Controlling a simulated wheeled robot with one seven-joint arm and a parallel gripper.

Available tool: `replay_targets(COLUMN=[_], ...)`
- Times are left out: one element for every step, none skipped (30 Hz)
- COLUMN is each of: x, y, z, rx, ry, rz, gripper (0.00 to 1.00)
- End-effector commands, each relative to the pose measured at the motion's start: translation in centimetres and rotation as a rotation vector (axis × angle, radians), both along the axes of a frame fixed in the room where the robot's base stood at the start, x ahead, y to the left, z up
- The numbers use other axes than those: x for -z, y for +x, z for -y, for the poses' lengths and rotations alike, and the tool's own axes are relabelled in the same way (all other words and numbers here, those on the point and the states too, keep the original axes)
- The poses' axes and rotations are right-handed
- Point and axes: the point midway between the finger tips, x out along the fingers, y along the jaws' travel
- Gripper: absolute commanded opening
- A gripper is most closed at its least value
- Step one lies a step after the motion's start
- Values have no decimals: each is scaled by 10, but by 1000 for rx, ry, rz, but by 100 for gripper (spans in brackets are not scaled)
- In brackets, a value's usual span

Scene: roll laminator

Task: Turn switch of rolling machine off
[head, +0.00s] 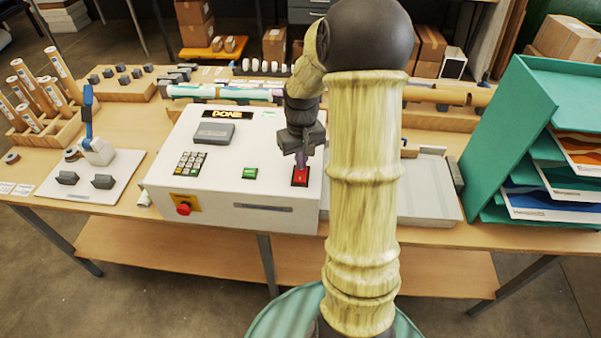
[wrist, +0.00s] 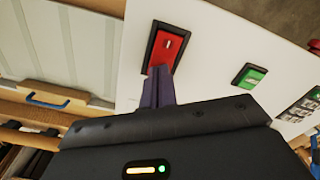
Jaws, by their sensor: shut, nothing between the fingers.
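The rolling machine (head: 160,182) is a white box on the table, with a display reading "DONE". Its red switch (head: 300,179) in a black frame is at the right of the front panel. The switch also shows in the wrist view (wrist: 166,45). My gripper (head: 301,160) is shut and empty, pointing down at the switch. In the wrist view its fingertips (wrist: 158,72) overlap the switch's lower edge. They are touching it or very close; I cannot tell which. The fingertips cover that edge.
A grey tray (head: 425,205) lies to the right, then a teal paper rack (head: 490,130). A white board (head: 90,185) with grey blocks lies left.

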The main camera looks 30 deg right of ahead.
Motion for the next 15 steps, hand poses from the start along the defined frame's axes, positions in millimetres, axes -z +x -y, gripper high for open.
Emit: replay_targets(x=[2,2,3,3,3,4,3,3,2,0,-1,-4,-6,-9,-12], y=[-1,-1,-1,-1,-1,-1,-1,-1,-1,-1,-1,-1,-1,-1,-1], z=[0,0,0,0,0,0,0,0,0,0,0,0,0,0,0], rx=[0,0,0,0,0,0,0,0,0,0,0,0,0,0,0], ry=[1,1,1,1,1,1,1,1,1,1,1,1,0,0,0], rz=[-3,-3,-3,-3,-3,-3,-3,-3,-3,-3,-3,-3,-3,-2,-2], gripper=[0,0,0,0,0,0,0,0,0,0,0,0,0,0,0])
